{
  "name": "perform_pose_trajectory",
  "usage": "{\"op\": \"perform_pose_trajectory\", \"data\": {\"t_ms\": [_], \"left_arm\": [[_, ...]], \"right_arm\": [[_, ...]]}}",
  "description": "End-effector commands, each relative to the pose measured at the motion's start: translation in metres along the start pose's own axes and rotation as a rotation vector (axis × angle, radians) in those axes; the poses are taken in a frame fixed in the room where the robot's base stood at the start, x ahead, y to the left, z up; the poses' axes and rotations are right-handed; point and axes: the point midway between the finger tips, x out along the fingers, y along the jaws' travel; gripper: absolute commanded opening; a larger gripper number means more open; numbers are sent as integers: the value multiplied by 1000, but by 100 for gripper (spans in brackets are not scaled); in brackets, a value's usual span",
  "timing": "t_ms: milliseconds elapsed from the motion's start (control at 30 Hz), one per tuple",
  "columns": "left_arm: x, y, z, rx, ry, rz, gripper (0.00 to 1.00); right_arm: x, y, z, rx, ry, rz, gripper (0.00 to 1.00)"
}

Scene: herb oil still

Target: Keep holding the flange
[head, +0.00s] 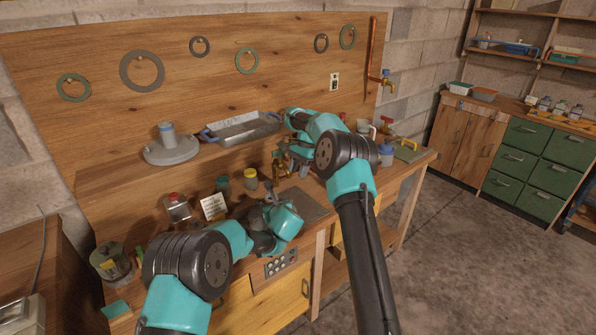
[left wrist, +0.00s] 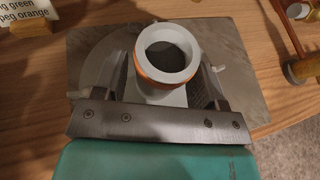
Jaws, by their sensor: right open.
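The flange (left wrist: 168,58) is a pale grey round collar with an orange ring and a dark open bore. It shows large in the left wrist view, between the two fingers of my left gripper (left wrist: 165,75), which is shut on it. In the head view my left gripper (head: 268,200) is low over the grey plate on the bench, and its wrist hides much of the flange. My right gripper (head: 290,166) is open near a small brass fitting (head: 279,168) at the back of the bench; its fingertips are partly hidden.
A grey plate (head: 308,206) lies under the left gripper. A metal tray (head: 243,130) and a round grey lid (head: 171,150) sit on the back ledge. Jars (head: 250,180), a lettered card (head: 213,206) and a red-topped can (head: 176,206) stand left of the plate.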

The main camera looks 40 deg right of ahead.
Motion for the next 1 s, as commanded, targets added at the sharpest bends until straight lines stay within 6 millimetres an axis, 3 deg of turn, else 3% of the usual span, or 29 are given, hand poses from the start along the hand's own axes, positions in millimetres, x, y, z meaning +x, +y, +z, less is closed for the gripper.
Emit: {"op": "perform_pose_trajectory", "data": {"t_ms": [100, 567, 1000], "left_arm": [[0, 0, 0, 0, 0, 0, 76], [-10, 0, 0, 1, 1, 0, 76], [-77, -1, 1, 2, -1, -2, 76]], "right_arm": [[0, 0, 0, 0, 0, 0, 42], [0, 0, 0, 0, 0, 0, 42], [0, 0, 0, 0, 0, 0, 42]]}}
